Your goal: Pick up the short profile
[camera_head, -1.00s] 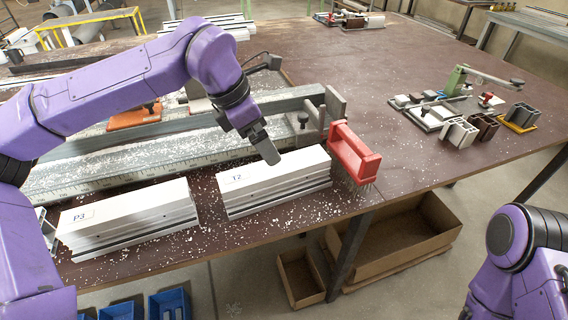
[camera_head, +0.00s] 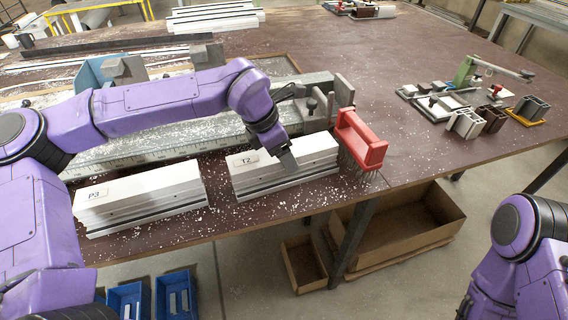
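White profiles lie in two low stacks along the table's front edge. The right stack (camera_head: 290,172) bears a T2 label, and the left stack (camera_head: 140,198) bears a P3 label. Both show similar lengths, so I cannot tell which profile is called short. My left gripper (camera_head: 288,161) points down at the top of the T2 stack, right of its label. Its fingers are seen edge-on and dark; I cannot tell whether they touch or hold a profile. My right arm is at the lower right, its gripper out of view.
A red-handled brush (camera_head: 361,138) stands just right of the T2 stack. A metal rail with a clamp (camera_head: 318,106) runs behind the stacks. Small fixtures and profile pieces (camera_head: 465,122) sit at the right. White chips litter the table. Cardboard boxes (camera_head: 398,235) are below.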

